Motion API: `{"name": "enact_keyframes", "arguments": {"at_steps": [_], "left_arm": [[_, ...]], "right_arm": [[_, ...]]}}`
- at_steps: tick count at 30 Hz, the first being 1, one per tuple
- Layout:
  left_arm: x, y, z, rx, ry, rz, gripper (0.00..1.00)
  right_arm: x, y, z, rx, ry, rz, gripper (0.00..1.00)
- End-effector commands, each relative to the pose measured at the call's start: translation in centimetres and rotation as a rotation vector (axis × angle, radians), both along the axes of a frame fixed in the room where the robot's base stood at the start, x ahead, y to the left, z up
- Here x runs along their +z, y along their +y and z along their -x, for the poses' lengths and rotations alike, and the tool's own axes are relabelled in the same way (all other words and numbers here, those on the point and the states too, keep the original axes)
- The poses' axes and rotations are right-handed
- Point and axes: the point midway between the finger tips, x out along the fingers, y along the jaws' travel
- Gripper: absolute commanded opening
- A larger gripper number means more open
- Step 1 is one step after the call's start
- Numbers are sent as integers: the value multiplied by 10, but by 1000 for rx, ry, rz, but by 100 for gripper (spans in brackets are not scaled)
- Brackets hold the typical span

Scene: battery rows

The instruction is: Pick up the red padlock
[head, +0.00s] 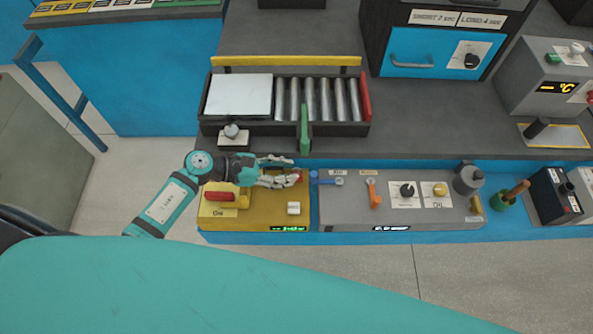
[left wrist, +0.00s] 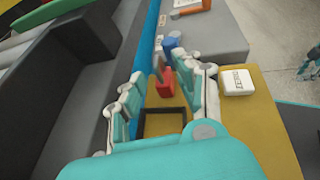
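The red padlock (left wrist: 166,86) stands on the yellow panel, with a grey upright part on it in the left wrist view. In the head view only a small red bit (head: 301,174) shows at my fingertips; the rest is hidden by the hand. My left gripper (head: 288,172) reaches in from the left over the yellow panel (head: 265,215). In the left wrist view the fingers (left wrist: 172,78) are apart, with the padlock between or just beyond their tips. I cannot tell whether they touch it.
A white button block (head: 293,208) and a red-handled switch (head: 220,196) are on the yellow panel. A blue handle (head: 327,180) and an orange handle (head: 374,193) are on the grey panel to the right. A roller conveyor (head: 318,99) with a green lever (head: 304,130) lies behind.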

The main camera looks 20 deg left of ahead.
Motion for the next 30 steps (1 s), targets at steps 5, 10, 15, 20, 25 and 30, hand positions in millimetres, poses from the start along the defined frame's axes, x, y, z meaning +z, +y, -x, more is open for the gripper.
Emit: {"name": "enact_keyframes", "arguments": {"at_steps": [5,10,15,20,25,30], "left_arm": [[-6,-17,-10,2,-1,2,34],[-9,-19,-10,1,0,0,34],[-8,-19,-10,1,0,0,25],[-8,-19,-10,1,0,0,4],[-8,-19,-10,1,0,0,0],[-8,-19,-10,1,0,0,0]], "right_arm": [[9,-4,0,2,-1,5,23],[8,-10,-1,3,0,11,23],[8,-11,0,3,-1,12,23],[8,-10,0,3,-1,12,23],[8,-10,0,2,0,13,23],[8,-7,0,1,0,8,23]]}}
